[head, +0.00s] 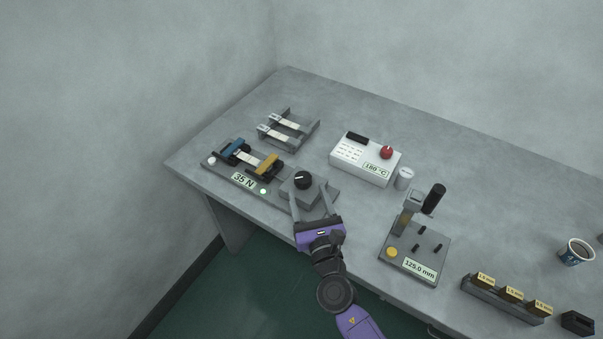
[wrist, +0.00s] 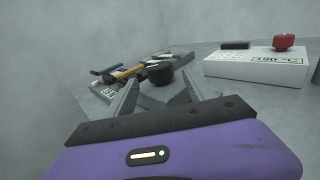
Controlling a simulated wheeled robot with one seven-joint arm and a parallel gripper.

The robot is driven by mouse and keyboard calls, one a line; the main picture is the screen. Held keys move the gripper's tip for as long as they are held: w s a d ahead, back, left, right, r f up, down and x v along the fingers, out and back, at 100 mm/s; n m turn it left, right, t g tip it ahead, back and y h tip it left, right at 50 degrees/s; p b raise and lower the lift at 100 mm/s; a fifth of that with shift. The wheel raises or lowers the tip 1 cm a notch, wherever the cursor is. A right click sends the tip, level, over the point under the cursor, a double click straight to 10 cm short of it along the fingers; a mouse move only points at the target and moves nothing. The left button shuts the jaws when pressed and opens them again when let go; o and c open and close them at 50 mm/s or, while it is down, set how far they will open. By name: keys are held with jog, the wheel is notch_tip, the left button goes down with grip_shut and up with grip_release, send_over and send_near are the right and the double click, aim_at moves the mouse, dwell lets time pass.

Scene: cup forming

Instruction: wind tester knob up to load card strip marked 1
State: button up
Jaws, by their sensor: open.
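The tester (head: 220,174) is a grey plate near the table's left front edge, with a blue clamp (head: 233,147) and a yellow clamp (head: 267,166). A pale strip (head: 250,158) spans between the clamps. Its label (head: 243,181) reads 35 N. The black knob (head: 303,180) sits on a grey block at the tester's right end; it also shows in the wrist view (wrist: 159,76). My gripper (head: 308,190) is open, its fingers reaching toward the knob from the front, one to each side. I cannot tell whether they touch it. No load card is readable.
A rack (head: 289,130) with pale strips stands behind the tester. A white box (head: 365,158) with a red knob reads 180 °C. A white cylinder (head: 404,178) and a gauge stand (head: 414,250) reading 125.0 mm are to the right. A cup (head: 575,252) stands far right.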

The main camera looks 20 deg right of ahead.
aim_at(304, 187)
jog(key=w, duration=0.4)
jog(key=w+d, duration=0.1)
jog(key=shift+w, duration=0.4)
grip_shut()
jog(key=shift+a+r+m+h+p, duration=0.15)
jog(key=shift+m+h+p, duration=0.15)
jog(key=shift+h+p, duration=0.2)
